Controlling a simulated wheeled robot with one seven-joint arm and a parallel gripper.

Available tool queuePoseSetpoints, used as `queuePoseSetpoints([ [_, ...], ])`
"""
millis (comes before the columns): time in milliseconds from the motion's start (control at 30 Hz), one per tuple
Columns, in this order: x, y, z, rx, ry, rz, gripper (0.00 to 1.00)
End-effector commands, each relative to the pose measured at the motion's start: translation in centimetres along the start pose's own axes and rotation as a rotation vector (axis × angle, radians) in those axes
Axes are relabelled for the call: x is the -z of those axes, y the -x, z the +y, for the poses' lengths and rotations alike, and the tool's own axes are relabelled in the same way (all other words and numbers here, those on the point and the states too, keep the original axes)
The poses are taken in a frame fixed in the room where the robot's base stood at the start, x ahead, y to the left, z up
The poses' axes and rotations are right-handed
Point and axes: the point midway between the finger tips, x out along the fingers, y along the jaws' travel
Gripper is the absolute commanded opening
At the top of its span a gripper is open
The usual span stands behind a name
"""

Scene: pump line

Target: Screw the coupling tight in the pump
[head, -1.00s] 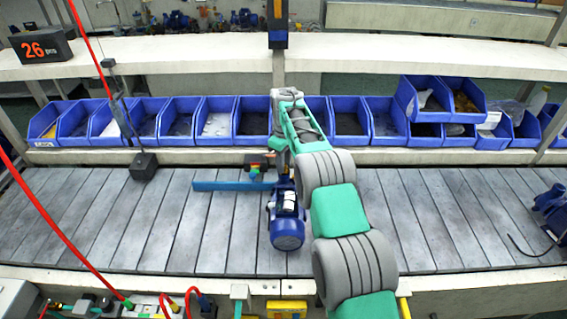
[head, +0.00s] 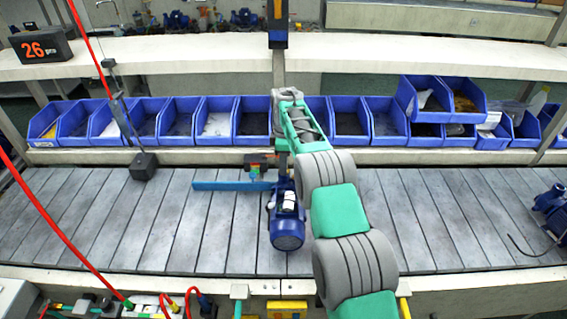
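A blue pump (head: 287,222) stands on the slatted grey line near the middle of the head view, its round motor end toward me. A flat blue bar (head: 230,186) reaches left from the pump's far end. A small part with red, yellow and green colours (head: 255,170) shows just above the bar. My arm comes in from the lower right, bends over and points down at the pump's far end. My gripper (head: 282,168) is there, mostly hidden by the arm and too small to tell open from shut. I cannot make out the coupling itself.
Blue bins (head: 215,120) stand in a row along the back of the line. Another blue pump (head: 551,208) with a dark cable sits at the far right. A red hose (head: 62,227) crosses the left side. A dark block (head: 144,166) sits at the back left. Slats left of the pump are clear.

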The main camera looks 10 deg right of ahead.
Motion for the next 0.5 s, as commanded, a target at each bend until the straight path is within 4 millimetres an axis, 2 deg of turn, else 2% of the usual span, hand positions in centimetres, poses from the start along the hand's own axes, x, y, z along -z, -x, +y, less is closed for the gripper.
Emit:
queuePoseSetpoints([
  [100, 0.0, 0.0, 0.0, 0.0, 0.085, 0.0, 0.39],
  [333, 0.0, 0.0, 0.0, 0.0, 0.102, 0.0, 0.39],
  [500, 0.0, 0.0, 0.0, 0.0, 0.331, 0.0, 0.39],
])
